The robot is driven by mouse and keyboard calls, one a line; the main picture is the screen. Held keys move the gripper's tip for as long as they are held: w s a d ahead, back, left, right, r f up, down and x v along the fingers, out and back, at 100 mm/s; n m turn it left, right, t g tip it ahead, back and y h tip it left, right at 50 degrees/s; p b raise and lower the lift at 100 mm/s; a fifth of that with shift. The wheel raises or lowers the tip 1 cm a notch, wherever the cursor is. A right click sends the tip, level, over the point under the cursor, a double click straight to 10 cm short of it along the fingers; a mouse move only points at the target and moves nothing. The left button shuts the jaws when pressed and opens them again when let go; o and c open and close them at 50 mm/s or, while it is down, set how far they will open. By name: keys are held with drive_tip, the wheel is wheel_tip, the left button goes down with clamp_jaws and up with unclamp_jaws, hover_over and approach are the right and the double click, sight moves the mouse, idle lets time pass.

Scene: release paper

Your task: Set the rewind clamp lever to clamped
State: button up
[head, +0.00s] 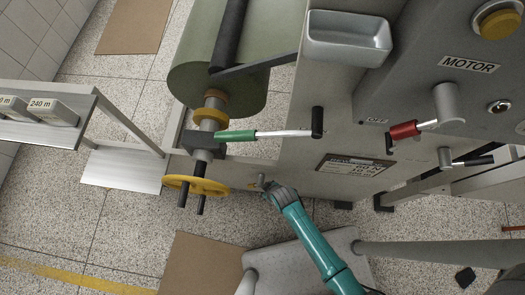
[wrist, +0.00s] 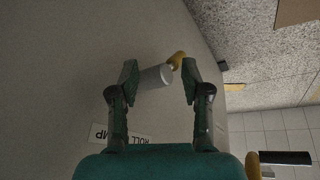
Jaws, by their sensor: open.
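In the head view my gripper (head: 268,187) is at the lower panel, beside a small grey hub (head: 260,179). The lever's set position cannot be told.
A yellow handwheel (head: 196,186) stands left of my gripper. Above are a green-handled lever (head: 236,136) and a green roll (head: 192,62). A red-handled lever (head: 404,130) is at right. A dark plate (head: 354,165) is on the panel.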

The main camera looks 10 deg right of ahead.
drive_tip(key=x, duration=0.8)
drive_tip(key=shift+f, duration=0.3)
drive_tip(key=shift+w, duration=0.1)
clamp_jaws()
unclamp_jaws()
drive_tip(key=shift+r, duration=0.15)
drive_tip(key=v, duration=1.1)
drive_tip(key=shift+s+r, duration=0.2)
drive_tip(key=shift+r, duration=0.1)
